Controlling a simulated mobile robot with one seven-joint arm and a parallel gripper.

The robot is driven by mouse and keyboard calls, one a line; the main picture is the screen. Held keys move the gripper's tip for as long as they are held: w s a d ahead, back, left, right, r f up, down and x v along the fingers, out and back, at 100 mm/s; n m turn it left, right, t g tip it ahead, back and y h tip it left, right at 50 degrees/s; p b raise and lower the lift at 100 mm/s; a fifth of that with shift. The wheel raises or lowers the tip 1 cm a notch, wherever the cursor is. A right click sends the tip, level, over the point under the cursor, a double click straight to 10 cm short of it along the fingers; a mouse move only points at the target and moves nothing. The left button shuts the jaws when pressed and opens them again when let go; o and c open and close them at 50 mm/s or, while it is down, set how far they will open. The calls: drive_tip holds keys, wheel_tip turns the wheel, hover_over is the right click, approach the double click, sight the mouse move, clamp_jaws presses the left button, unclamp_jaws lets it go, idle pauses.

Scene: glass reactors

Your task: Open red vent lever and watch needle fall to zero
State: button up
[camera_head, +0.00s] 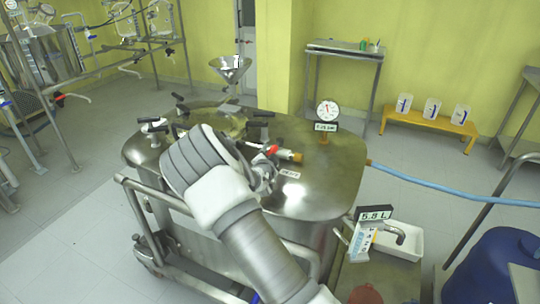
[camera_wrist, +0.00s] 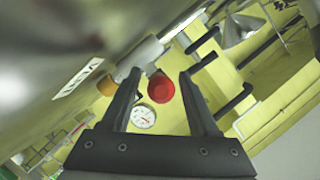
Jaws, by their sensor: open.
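The red vent lever (camera_head: 272,150) is on top of the steel vessel, beside a brass-coloured fitting (camera_head: 297,156). In the wrist view its round red end (camera_wrist: 161,88) appears between the two dark fingers of my gripper (camera_wrist: 160,72). The fingers are apart, with a gap on both sides of the red end. How deep it sits between them I cannot tell. The gauge also shows in the wrist view (camera_wrist: 143,117). Its needle reading is too small to tell.
A blue drum (camera_head: 495,268) is at lower right.

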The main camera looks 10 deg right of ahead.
drive_tip(key=shift+c, duration=0.2)
clamp_jaws()
idle(1.1)
